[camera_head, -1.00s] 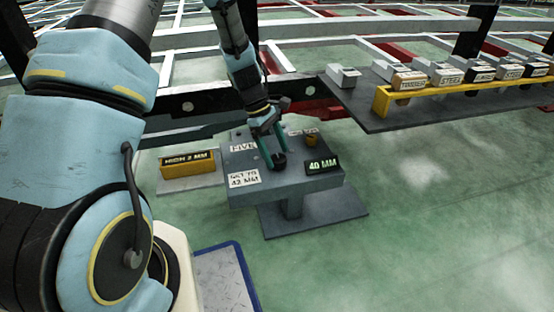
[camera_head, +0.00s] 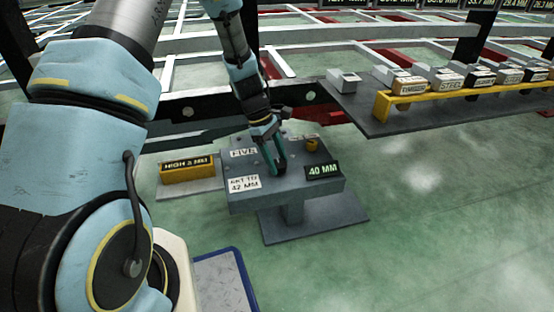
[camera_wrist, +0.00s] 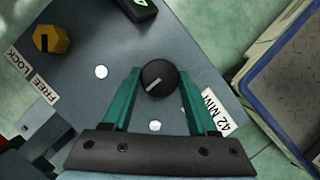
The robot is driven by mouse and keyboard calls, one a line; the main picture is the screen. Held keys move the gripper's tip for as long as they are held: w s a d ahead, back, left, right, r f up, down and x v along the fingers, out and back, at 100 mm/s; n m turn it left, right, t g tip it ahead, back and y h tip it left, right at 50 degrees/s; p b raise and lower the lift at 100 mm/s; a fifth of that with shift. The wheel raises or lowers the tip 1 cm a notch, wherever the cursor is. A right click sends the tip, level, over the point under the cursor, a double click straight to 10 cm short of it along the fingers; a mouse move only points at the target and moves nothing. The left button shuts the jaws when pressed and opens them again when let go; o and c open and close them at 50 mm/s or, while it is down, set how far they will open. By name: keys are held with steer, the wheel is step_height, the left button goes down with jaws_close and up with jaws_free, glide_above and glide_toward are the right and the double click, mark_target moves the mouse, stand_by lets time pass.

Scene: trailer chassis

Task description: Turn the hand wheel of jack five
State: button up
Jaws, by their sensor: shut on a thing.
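The jack's grey top plate (camera_head: 290,187) carries a "FIVE" label (camera_head: 243,153), a "SET TO 42 MM" label (camera_head: 245,184) and a display (camera_head: 322,170) reading 40 MM. My gripper (camera_head: 277,170) reaches down onto the plate. In the wrist view my gripper (camera_wrist: 158,88) has its teal fingers on either side of the round black hand wheel (camera_wrist: 159,78), shut on it. A pale pointer line shows on the wheel's top. In the head view the fingers largely hide the wheel. A yellow knob (camera_wrist: 50,39) sits near a "FREE LOCK" label (camera_wrist: 33,76).
A yellow block labelled "HIGH 3 MM" (camera_head: 187,168) sits left of the jack. A grey shelf (camera_head: 375,118) with a yellow rack (camera_head: 440,97) of labelled blocks stands at the right. Chassis beams cross behind. Green floor is clear at the lower right.

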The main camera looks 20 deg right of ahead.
steer(key=c, duration=0.4)
steer(key=shift+r+p, duration=0.1)
steer(key=shift+p, duration=0.35)
steer(key=m+p, duration=0.1)
steer(key=p, duration=0.1)
steer(key=m+y+p, duration=0.1)
steer(key=p, duration=0.1)
steer(key=shift+r+m+g, duration=0.2)
steer(key=shift+m+g, duration=0.1)
steer(key=shift+m, duration=0.1)
steer(key=m+y+p, duration=0.1)
steer(key=m+p, duration=0.2)
steer(key=shift+d+m+p, duration=0.15)
steer(key=shift+m+p, duration=0.15)
steer(key=shift+p, duration=0.1)
steer(key=m+y+p, duration=0.2)
steer(key=m+p, duration=0.1)
steer(key=m, duration=0.2)
steer(key=shift+d+f+p, duration=0.15)
steer(key=shift+p, duration=0.15)
steer(key=m+y+p, duration=0.1)
steer(key=m, duration=0.2)
steer(key=m+t+y+p, duration=0.1)
steer(key=m, duration=0.2)
steer(key=shift+d+f, duration=0.1)
steer(key=shift+m, duration=0.3)
